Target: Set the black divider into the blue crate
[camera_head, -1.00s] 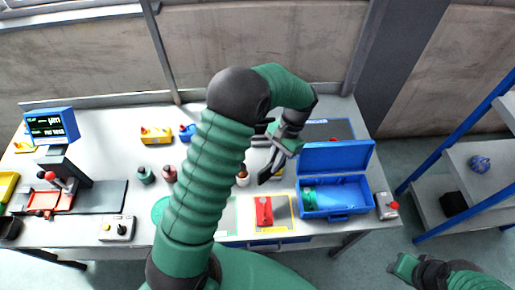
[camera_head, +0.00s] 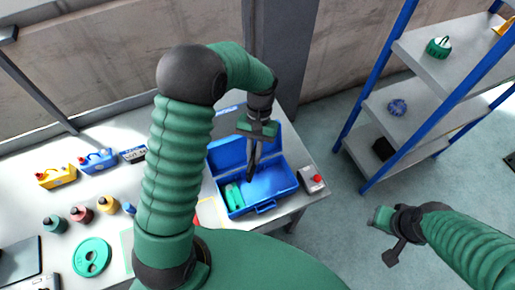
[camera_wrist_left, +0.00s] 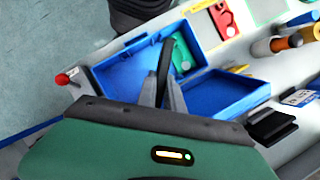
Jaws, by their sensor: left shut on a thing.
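The blue crate (camera_head: 283,187) stands with its lid (camera_head: 228,153) open at the right end of the table. A green part (camera_head: 233,195) lies in its left side. My left gripper (camera_head: 252,160) points down over the crate, shut on the thin black divider (camera_wrist_left: 165,62). The divider stands out from between the fingertips in the left wrist view, over the crate's inside (camera_wrist_left: 122,78). Whether its lower edge touches the crate floor cannot be told. My right gripper (camera_head: 386,237) hangs off to the right, away from the table; its fingers are unclear.
A grey box with a red button (camera_head: 312,180) stands just right of the crate. Yellow (camera_head: 57,177) and blue (camera_head: 98,161) parts, several small bottles and a green disc (camera_head: 92,257) are on the left table. A blue-post shelf (camera_head: 410,105) stands right.

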